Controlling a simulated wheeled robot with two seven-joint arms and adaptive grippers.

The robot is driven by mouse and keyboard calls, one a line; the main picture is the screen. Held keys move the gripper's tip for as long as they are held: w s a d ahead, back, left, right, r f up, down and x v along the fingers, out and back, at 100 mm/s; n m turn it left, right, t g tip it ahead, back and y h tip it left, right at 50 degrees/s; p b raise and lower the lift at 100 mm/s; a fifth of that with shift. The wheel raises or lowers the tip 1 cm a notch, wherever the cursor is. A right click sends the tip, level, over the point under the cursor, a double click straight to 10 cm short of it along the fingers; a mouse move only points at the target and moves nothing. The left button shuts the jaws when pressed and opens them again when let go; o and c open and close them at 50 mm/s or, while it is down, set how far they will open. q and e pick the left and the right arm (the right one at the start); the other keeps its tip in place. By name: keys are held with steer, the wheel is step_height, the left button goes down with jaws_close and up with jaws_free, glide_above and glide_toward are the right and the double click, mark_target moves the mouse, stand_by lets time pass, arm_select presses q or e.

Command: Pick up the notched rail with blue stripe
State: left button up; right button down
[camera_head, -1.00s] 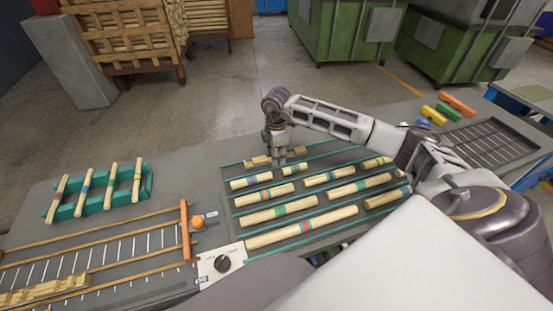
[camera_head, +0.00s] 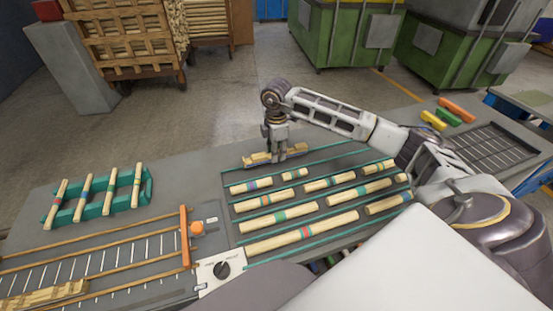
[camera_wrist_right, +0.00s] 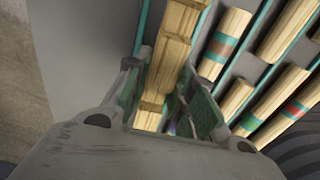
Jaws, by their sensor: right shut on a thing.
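A pale wooden notched rail (camera_head: 257,159) is between the fingers of my right gripper (camera_head: 276,157), at the far edge of the rack of dowels. My right gripper points down and is shut on the rail near its middle. In the right wrist view the rail (camera_wrist_right: 174,50) runs up between the gripper's fingers (camera_wrist_right: 165,110). I cannot make out a blue stripe on it; the fingers hide part of it. Another notched wooden piece (camera_head: 42,296) lies at the lower left. My left gripper is not in view.
Striped dowels (camera_head: 267,214) lie in rows in the teal-edged rack just in front of the rail. A teal stand (camera_head: 65,213) with striped sticks is at the left. An orange stop bar (camera_head: 185,237) and a dial box (camera_head: 213,272) stand between. Grey table behind the rail is clear.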

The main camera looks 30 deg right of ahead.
steer(key=shift+r, duration=2.75)
